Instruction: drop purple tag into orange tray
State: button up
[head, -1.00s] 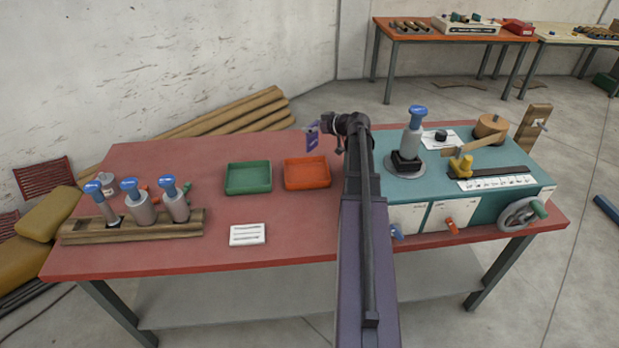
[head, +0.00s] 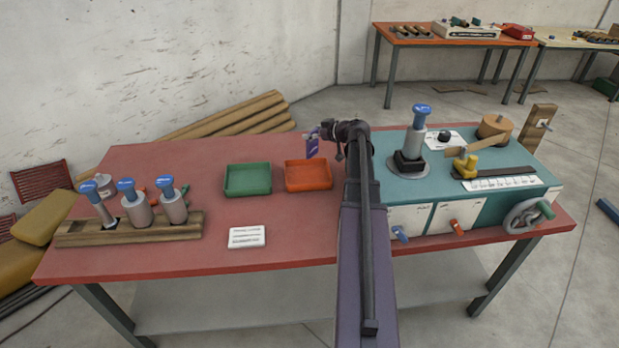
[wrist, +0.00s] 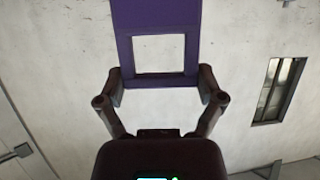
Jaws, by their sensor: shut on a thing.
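The purple tag (head: 312,146) is held up in my gripper (head: 322,139), above the back edge of the orange tray as seen in the head view. In the wrist view the purple tag (wrist: 157,17) is a flat plate with a square opening, and my gripper (wrist: 160,86) is shut on its lower edge. The tag's top runs out of the wrist view. The orange tray (head: 308,187) lies on the red table and looks empty. I cannot tell the tag's exact height above it.
A green tray (head: 248,192) sits left of the orange one. A white card (head: 247,237) lies in front. A wooden rack (head: 130,231) with blue-capped cylinders stands at the left. The teal winder machine (head: 480,188) fills the table's right side.

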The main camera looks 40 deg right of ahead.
aim_at(313, 146)
jog(key=shift+f+b, duration=2.55)
jog(key=shift+f, duration=0.15)
jog(key=o, duration=1)
jog(key=shift+a, duration=0.15)
